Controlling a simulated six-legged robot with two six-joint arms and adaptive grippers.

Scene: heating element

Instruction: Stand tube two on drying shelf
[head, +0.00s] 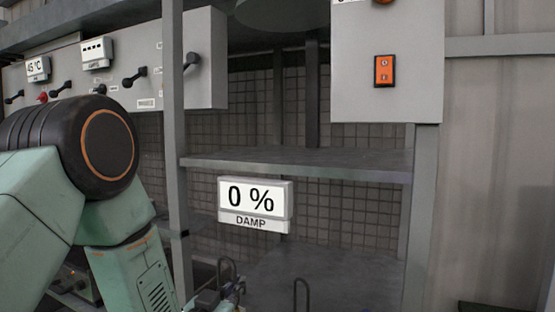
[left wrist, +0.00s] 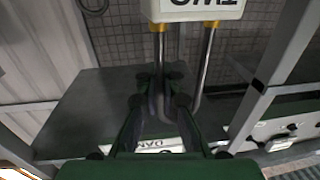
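Tube two is a bent metal tube (left wrist: 158,65) with brass collars on a white block (left wrist: 200,10), whose label reads TWO upside down in the left wrist view. My left gripper (left wrist: 162,78) is shut on its bent end, with a finger on each side. In the head view the left gripper (head: 235,293) is low, in front of the rack, beside a thin metal loop (head: 226,270); the block is not visible there. The drying shelf (head: 300,160) is the bare grey board with a 0 % DAMP display (head: 254,204). My right gripper is out of view.
A grey post (head: 174,130) stands left of the shelf and another (head: 420,220) right of it. A second dark loop (head: 301,292) rises below the display. A switch box (head: 386,70) hangs above the shelf's right side. The shelf top is clear.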

